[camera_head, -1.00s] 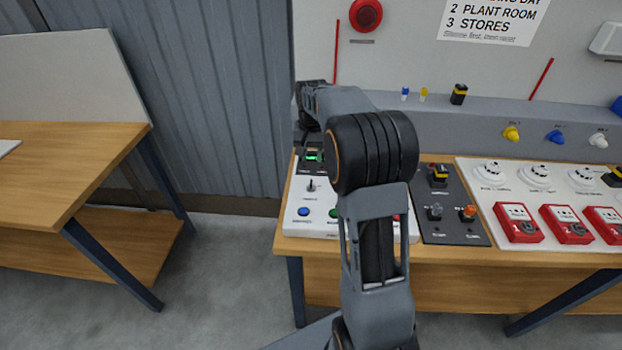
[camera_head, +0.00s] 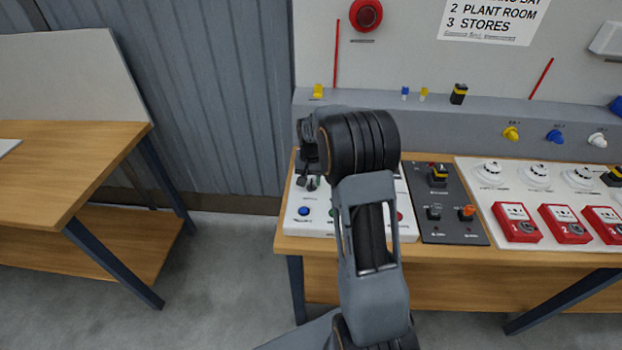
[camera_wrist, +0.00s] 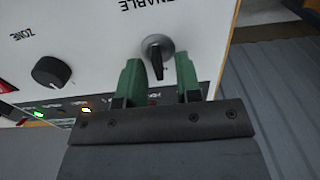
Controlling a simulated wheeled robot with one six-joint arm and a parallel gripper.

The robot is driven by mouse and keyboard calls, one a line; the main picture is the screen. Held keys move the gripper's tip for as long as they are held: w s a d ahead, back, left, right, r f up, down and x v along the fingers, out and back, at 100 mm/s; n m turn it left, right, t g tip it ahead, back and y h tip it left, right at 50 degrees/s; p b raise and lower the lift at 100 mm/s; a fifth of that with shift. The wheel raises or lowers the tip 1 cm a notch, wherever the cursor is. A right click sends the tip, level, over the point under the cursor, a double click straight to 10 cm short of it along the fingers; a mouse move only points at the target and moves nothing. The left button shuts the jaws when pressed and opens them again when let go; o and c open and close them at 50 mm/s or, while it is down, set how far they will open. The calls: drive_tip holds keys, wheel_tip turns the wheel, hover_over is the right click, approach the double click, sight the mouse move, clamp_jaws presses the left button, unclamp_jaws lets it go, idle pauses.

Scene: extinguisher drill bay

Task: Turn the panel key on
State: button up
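The panel key switch (camera_wrist: 157,50) shows in the wrist view on the white panel face (camera_wrist: 105,35), under the printed word "ENABLE". It has a round base and a dark lever or key. My gripper (camera_wrist: 160,75) has its two green fingers apart, one on either side of the key, with gaps visible. I cannot tell whether either finger touches it. In the head view my gripper (camera_head: 308,181) is low over the left part of the white panel (camera_head: 294,213), and my arm hides much of the panel.
A black ZONE knob (camera_wrist: 51,72) is beside the key in the wrist view, with lit green and amber indicators near it. A dark switch panel (camera_head: 449,205) and red call points (camera_head: 518,222) lie to the right.

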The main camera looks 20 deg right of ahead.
drive_tip(key=shift+c, duration=0.4)
clamp_jaws()
drive_tip(key=shift+m, duration=0.3)
drive_tip(key=m+b, duration=0.1)
drive_tip(key=m, duration=0.4)
drive_tip(key=shift+s+d, duration=0.15)
drive_tip(key=m, duration=0.6)
drive_tip(key=shift+s+b, duration=0.2)
drive_tip(key=shift+b, duration=0.15)
drive_tip(key=shift+r+m, duration=0.1)
drive_tip(key=shift+m, duration=0.2)
drive_tip(key=shift+o, duration=0.4)
unclamp_jaws()
